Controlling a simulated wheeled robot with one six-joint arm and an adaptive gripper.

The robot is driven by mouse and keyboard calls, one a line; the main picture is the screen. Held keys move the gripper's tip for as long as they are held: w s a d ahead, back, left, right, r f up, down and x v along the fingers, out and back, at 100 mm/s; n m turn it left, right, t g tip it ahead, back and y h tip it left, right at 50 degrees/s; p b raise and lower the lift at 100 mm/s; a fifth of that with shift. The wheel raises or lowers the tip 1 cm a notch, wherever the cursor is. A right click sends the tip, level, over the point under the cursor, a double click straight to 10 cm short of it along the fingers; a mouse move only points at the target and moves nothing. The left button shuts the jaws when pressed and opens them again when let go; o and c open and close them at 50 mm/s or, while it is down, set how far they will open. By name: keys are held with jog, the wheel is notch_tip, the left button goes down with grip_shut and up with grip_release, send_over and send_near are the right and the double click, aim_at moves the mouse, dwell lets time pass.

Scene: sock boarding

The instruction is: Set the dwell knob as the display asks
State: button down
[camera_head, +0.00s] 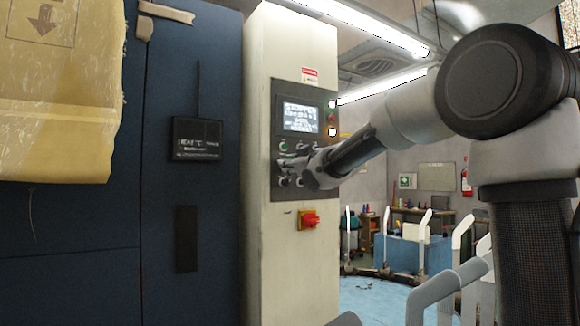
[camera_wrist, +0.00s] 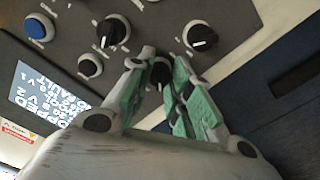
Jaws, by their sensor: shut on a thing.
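The control panel (camera_head: 313,92) is on the front of a cream cabinet. Its lit display (camera_head: 300,117) carries white text too small for me to read surely; it also shows, upside down, in the wrist view (camera_wrist: 47,97). My gripper (camera_head: 290,166) is at the lower part of the panel. In the wrist view my gripper (camera_wrist: 160,75) has its green-padded fingers shut on a dark knob (camera_wrist: 159,72), mostly hidden between them. Other black knobs with white pointers (camera_wrist: 113,32) (camera_wrist: 201,37) stand beside it. I cannot read the labels, so I cannot tell which is the dwell knob.
A red switch on a yellow plate (camera_head: 309,219) is below the panel. A blue button (camera_wrist: 38,28) is near the knobs. Blue cabinet doors (camera_head: 190,250) stand at left. White sock forms (camera_head: 424,228) stand at the right.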

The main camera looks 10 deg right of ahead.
jog(key=shift+n, duration=1.1)
jog(key=c, duration=1.3)
grip_release()
jog(key=shift+s, duration=0.1)
jog(key=v, duration=1.2)
